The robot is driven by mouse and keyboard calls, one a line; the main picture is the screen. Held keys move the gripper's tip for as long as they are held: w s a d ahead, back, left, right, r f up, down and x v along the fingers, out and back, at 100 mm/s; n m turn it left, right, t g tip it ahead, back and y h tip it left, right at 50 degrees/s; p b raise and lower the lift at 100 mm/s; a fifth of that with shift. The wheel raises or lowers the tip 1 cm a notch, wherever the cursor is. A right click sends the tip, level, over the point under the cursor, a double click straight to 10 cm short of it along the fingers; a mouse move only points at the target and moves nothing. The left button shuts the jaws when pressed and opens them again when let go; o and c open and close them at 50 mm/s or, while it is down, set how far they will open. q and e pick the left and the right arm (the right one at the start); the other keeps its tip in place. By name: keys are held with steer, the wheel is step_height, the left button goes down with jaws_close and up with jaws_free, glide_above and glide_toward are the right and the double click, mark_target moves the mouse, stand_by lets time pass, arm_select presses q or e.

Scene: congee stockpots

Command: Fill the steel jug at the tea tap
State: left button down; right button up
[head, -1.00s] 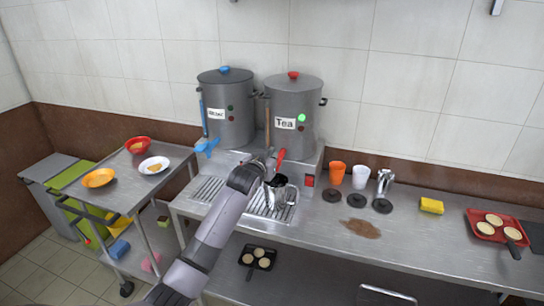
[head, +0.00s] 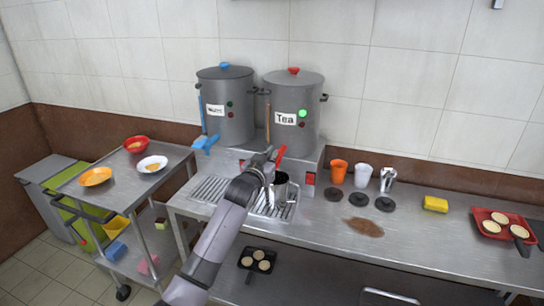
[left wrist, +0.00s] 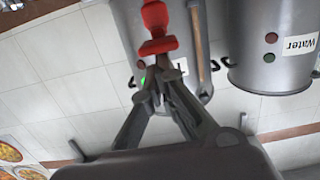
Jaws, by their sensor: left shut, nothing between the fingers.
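The steel jug (head: 284,196) stands upright on the drip grate under the tea urn, partly hidden by my left arm. Its mouth looks dark; I cannot tell how full it is. The tea urn (head: 291,95) carries a "Tea" label and a lit green light. Its red tap lever (head: 281,153) also shows in the left wrist view (left wrist: 158,28), just beyond my fingertips. My left gripper (head: 267,157) is shut and empty beside the lever; I cannot tell whether they touch. In the left wrist view its fingers (left wrist: 158,80) come together. My right gripper is not in view.
The water urn (head: 226,105) with a blue tap (head: 206,144) stands to the left. Orange (head: 339,172) and white cups (head: 362,175), dark lids and a brown spill (head: 363,228) lie right of the grate (head: 210,190). A trolley with bowls stands at far left.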

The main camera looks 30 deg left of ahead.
arm_select(q)
steer(key=f+t+b, duration=0.1)
steer(key=b, duration=0.2)
steer(key=f+t+b, duration=0.1)
steer(key=t+b, duration=0.1)
steer(key=b, duration=0.2)
steer(key=shift+s+f+y, duration=0.3)
steer(key=shift+y, duration=0.1)
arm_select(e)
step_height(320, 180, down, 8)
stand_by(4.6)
